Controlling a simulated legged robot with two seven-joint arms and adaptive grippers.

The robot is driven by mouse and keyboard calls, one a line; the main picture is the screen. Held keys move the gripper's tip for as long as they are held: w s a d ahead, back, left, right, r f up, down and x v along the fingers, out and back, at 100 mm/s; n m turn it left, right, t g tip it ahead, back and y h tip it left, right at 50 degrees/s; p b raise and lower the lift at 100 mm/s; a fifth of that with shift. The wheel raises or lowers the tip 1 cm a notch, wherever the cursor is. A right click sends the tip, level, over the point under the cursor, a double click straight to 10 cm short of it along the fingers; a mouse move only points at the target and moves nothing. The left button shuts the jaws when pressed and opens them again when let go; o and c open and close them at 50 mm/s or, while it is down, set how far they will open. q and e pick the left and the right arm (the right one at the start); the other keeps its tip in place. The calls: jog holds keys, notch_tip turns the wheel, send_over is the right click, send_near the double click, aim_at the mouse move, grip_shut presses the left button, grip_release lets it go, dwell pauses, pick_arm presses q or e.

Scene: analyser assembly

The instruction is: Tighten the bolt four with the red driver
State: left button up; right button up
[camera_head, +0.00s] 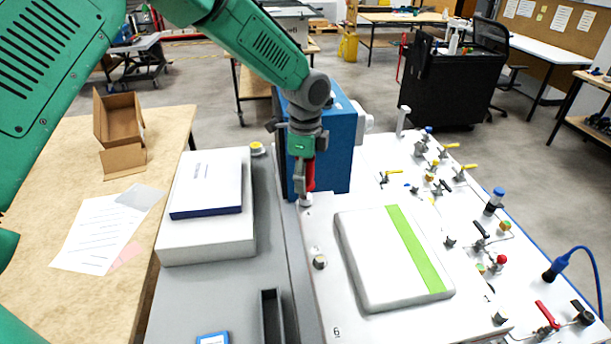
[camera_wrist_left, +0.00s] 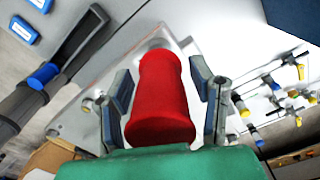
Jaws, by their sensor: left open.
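The red driver (camera_head: 310,174) stands roughly upright at the far left corner of the white panel (camera_head: 318,298). Its lower end is at a pale bolt head (camera_head: 305,200); I cannot tell whether they touch. My left gripper (camera_head: 303,168) is around the driver from above, jaws open. In the left wrist view the red handle (camera_wrist_left: 160,98) lies between the two fingers, with gaps on both sides. Another bolt (camera_head: 320,262) is on the panel's left edge and one (camera_head: 500,318) at its near right corner. I cannot read which bolt is number four. My right gripper is not in view.
A blue box (camera_head: 336,150) stands right behind the gripper. A grey-white cover with a green stripe (camera_head: 420,248) lies on the panel. Valves and fittings (camera_head: 458,174) crowd the right side. A white case (camera_head: 207,238) and a black tray (camera_head: 271,318) are at left.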

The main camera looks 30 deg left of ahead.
pick_arm(q)
grip_shut()
jog(key=shift+w+r, duration=0.15)
jog(key=shift+r, duration=0.35)
jog(key=shift+s+r, duration=0.2)
jog(key=shift+r, duration=0.75)
jog(key=shift+w+r, duration=0.15)
jog(key=shift+r, duration=1.45)
